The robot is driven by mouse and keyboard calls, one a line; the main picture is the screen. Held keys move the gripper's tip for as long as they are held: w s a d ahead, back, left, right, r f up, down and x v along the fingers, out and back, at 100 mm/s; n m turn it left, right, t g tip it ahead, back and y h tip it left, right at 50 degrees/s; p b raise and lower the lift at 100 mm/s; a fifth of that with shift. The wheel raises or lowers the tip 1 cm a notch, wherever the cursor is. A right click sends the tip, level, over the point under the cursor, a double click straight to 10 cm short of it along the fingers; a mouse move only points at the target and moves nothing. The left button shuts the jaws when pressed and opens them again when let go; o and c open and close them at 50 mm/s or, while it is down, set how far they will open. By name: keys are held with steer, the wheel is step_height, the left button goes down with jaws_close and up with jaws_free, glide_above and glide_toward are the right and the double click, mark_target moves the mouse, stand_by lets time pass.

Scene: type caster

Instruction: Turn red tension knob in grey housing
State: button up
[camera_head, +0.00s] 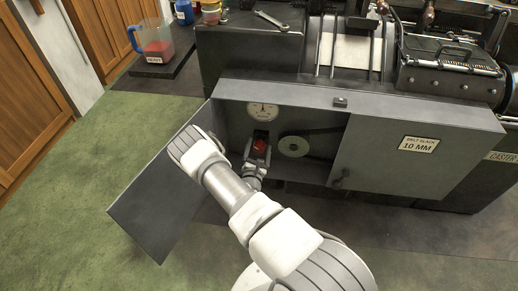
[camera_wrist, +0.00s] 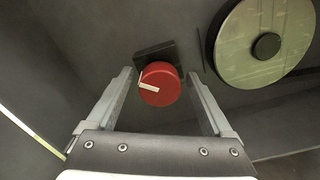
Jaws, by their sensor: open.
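The red tension knob (camera_head: 260,146) is inside the open grey housing (camera_head: 420,115), below a round white dial gauge (camera_head: 262,111). In the wrist view the red knob (camera_wrist: 160,84) has a white pointer line aimed left and slightly up, and sits on a dark square base. My gripper (camera_head: 258,152) reaches into the housing at the knob. In the wrist view my gripper (camera_wrist: 160,88) is open, with one finger on each side of the knob and a visible gap to both. Whether the fingertips reach past the knob's face is hard to tell.
A pale pulley (camera_head: 293,146) with a belt is right of the knob; the pulley (camera_wrist: 265,42) is close to my right finger. The housing's open door (camera_head: 160,210) hangs at left.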

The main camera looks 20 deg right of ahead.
steer(key=shift+c, duration=0.2)
jaws_close()
steer(key=shift+n, duration=0.3)
steer(key=n, duration=0.4)
steer(key=shift+a+p, duration=0.1)
steer(key=shift+p, duration=0.3)
steer(key=n, duration=0.4)
steer(key=shift+n+p, duration=0.35)
steer(key=shift+n, duration=0.05)
steer(key=n, duration=0.4)
steer(key=shift+f, duration=0.1)
steer(key=shift+s+n, duration=0.1)
steer(key=shift+n, duration=2.2)
